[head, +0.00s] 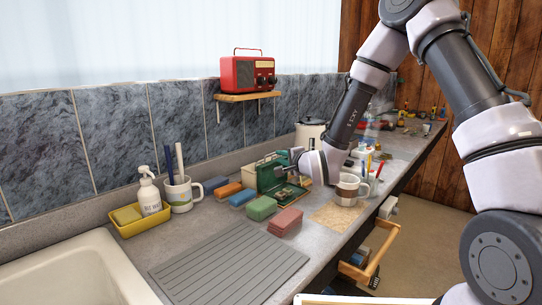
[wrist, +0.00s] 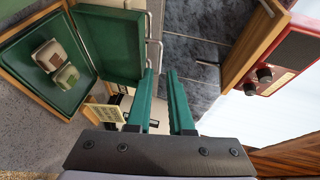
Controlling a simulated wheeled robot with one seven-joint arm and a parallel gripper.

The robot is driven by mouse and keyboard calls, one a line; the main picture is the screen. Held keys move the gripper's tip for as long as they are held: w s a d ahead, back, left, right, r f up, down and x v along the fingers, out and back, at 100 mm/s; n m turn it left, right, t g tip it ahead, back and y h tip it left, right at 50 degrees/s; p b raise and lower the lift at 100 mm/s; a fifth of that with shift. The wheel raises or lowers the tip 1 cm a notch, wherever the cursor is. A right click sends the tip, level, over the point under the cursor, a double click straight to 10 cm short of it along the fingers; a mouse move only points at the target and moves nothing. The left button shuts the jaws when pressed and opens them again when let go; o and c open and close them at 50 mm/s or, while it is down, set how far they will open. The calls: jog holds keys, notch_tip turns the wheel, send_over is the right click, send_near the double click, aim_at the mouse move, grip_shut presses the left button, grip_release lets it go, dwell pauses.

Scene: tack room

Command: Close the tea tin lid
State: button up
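The tea tin (head: 291,190) stands on the counter in the head view, with a green lid (head: 268,173) standing up along its back left side. In the wrist view the lid (wrist: 112,45) shows as a green panel hinged to the tin (wrist: 75,103), which has a green inside and a brownish rim. Two small packets lie inside. My gripper (wrist: 160,74) has its two green fingers apart with nothing between them. The fingertips are close to the edge of the raised lid; I cannot tell whether they touch. In the head view my wrist partly hides the tin.
Coloured blocks (head: 262,208) lie in front and to the left. A red radio (head: 249,72) sits on a wall shelf (head: 247,97) above. A white canister (head: 309,132) stands behind. A drawer (head: 377,250) is open below.

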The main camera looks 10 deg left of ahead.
jog(key=x, duration=0.8)
jog(key=shift+w+a, duration=0.15)
jog(key=shift+w, duration=0.1)
grip_shut()
dwell(1.0)
